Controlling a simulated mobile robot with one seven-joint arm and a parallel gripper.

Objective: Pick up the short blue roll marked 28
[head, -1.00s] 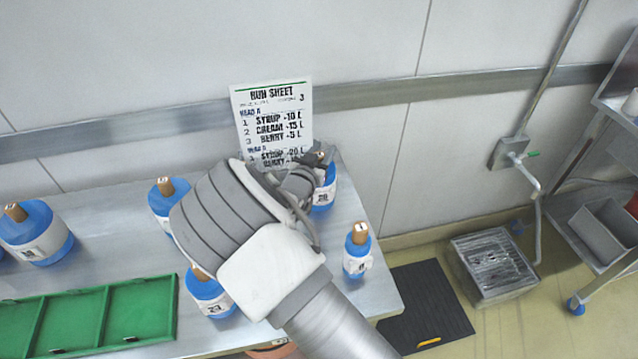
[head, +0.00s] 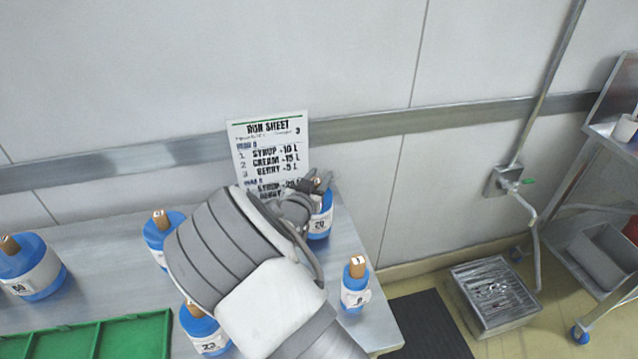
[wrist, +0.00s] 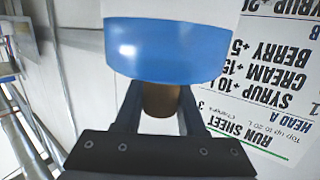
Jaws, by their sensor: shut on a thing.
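A blue roll (head: 319,227) with a white label and a brown core is at the back right of the steel table. Its label looks like 28 or 20; the second digit is unclear. My gripper (head: 317,183) is at the top of this roll, shut on its core. In the wrist view, the brown core (wrist: 161,101) sits between the two fingers of my gripper (wrist: 160,112), with the blue roll (wrist: 165,48) beyond them. I cannot tell whether the roll's base touches the table.
Other blue rolls stand nearby: one at right (head: 355,287), one in front (head: 203,330), one behind my arm (head: 160,233) and one far left (head: 28,267). A green tray (head: 105,340) lies at front left. A run sheet (head: 268,150) is behind the held roll.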

